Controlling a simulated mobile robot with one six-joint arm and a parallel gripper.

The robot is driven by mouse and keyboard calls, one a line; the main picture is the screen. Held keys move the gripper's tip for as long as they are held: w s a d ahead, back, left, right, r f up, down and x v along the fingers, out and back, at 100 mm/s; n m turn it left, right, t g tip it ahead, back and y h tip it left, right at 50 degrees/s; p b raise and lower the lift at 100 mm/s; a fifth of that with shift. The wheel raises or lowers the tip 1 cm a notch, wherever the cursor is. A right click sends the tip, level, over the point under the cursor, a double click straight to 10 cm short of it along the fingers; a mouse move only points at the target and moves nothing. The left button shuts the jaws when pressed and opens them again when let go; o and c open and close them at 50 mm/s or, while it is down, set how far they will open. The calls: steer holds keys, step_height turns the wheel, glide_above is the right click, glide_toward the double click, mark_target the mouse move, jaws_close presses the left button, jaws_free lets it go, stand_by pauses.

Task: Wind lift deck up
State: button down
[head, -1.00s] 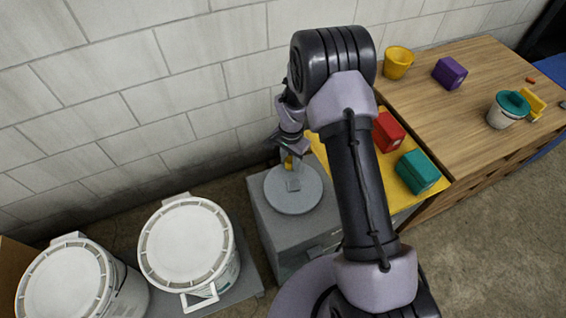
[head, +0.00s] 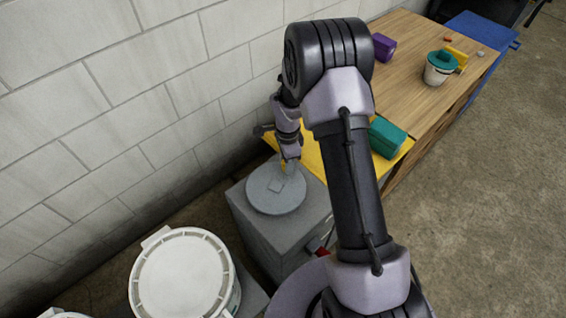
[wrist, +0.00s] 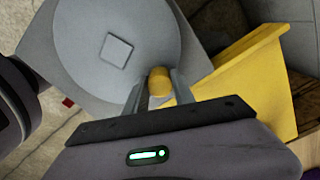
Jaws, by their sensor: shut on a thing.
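A grey housing (head: 245,225) carries a round grey disc (head: 262,203) with a small square boss. In the wrist view the disc (wrist: 80,45) fills the upper left. A yellow knob (wrist: 159,80) stands near the disc's rim. My gripper (wrist: 158,88) is shut on this knob, one finger on each side. In the head view my gripper (head: 291,166) is over the disc's upper right edge, and the knob is hard to make out. The yellow deck (head: 312,150) lies beside the housing, partly hidden by my arm; it also shows in the wrist view (wrist: 240,85).
A teal box (head: 387,137) stands on the deck. A wooden bench (head: 410,80) adjoins it, with a purple box (head: 383,47) and a teal-lidded tub (head: 439,68). A white bucket (head: 183,278) stands left of the housing. The block wall is close behind. Floor at right is clear.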

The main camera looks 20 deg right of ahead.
steer(key=shift+s+d+m+b, duration=0.4)
steer(key=shift+s+m, duration=0.2)
steer(key=shift+m, duration=0.4)
steer(key=shift+s+d+m+b, duration=0.35)
steer(key=shift+s+m, duration=0.2)
steer(key=shift+m, duration=0.45)
steer(key=c, duration=1.1)
jaws_free()
steer(key=shift+s, duration=0.1)
steer(key=shift+o, duration=0.2)
step_height(320, 180, up, 17)
steer(key=p, duration=0.7)
steer(key=shift+r, duration=0.2)
